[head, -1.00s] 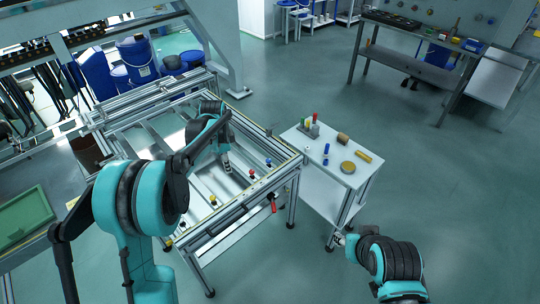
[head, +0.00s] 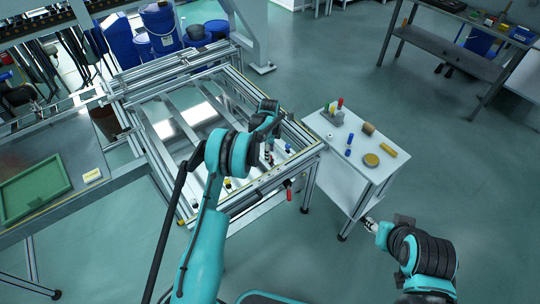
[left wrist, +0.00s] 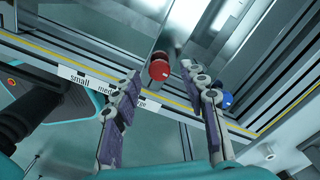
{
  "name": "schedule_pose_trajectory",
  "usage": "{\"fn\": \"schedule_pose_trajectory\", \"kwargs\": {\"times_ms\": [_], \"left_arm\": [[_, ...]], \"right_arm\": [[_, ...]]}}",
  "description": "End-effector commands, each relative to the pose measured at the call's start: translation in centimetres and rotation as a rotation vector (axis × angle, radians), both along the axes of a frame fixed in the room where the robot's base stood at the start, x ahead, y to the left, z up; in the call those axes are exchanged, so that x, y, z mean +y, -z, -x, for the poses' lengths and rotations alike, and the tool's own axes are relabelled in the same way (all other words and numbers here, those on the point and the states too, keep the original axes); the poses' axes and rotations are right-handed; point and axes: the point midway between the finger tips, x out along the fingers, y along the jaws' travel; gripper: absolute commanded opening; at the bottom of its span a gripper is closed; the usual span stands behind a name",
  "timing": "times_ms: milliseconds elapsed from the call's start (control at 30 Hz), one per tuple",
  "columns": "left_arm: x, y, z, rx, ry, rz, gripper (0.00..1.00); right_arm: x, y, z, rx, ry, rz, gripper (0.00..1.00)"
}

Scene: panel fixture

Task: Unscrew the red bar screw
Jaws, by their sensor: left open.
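The red bar screw (left wrist: 159,68) shows in the left wrist view as a round red knob at the panel frame's edge, near the printed size labels. My left gripper (left wrist: 161,73) is open, its purple-padded fingers on either side of the knob with gaps visible. Whether the tips are level with the knob or above it, I cannot tell. In the head view my left gripper (head: 268,155) is over the frame's near right rail and mostly covers the red screw. My right gripper (head: 371,226) hangs low beside the side table; its finger state is unclear.
A blue screw (left wrist: 225,100) sits right of my fingers. A yellow screw (head: 228,183) is farther left on the frame (head: 180,215). A red handle (head: 288,190) hangs at the frame's front. The side table (head: 340,180) holds several small parts.

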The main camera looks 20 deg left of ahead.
Motion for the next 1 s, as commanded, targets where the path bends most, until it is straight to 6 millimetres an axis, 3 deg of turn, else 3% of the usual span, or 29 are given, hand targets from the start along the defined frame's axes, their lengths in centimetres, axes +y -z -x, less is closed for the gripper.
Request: {"fn": "schedule_pose_trajectory", "kwargs": {"times_ms": [100, 400, 567, 1000], "left_arm": [[-0.01, 1.00, 0.00, 0.000, 0.000, 0.000, 0.43], [-0.01, 1.16, 0.01, 0.000, -0.001, 0.000, 0.43], [-0.01, 1.15, 0.01, 0.000, -0.001, 0.000, 0.01], [-0.01, 1.19, 0.00, 0.000, -0.051, 0.000, 0.00]], "right_arm": [[0.00, 0.34, 0.00, 0.000, 0.000, 0.000, 0.40], [0.00, 0.31, -0.01, 0.000, 0.000, 0.000, 0.40], [0.00, 0.31, -0.01, 0.000, 0.000, 0.000, 0.40], [0.00, 0.52, -0.01, 0.000, 0.000, 0.000, 0.40]]}}
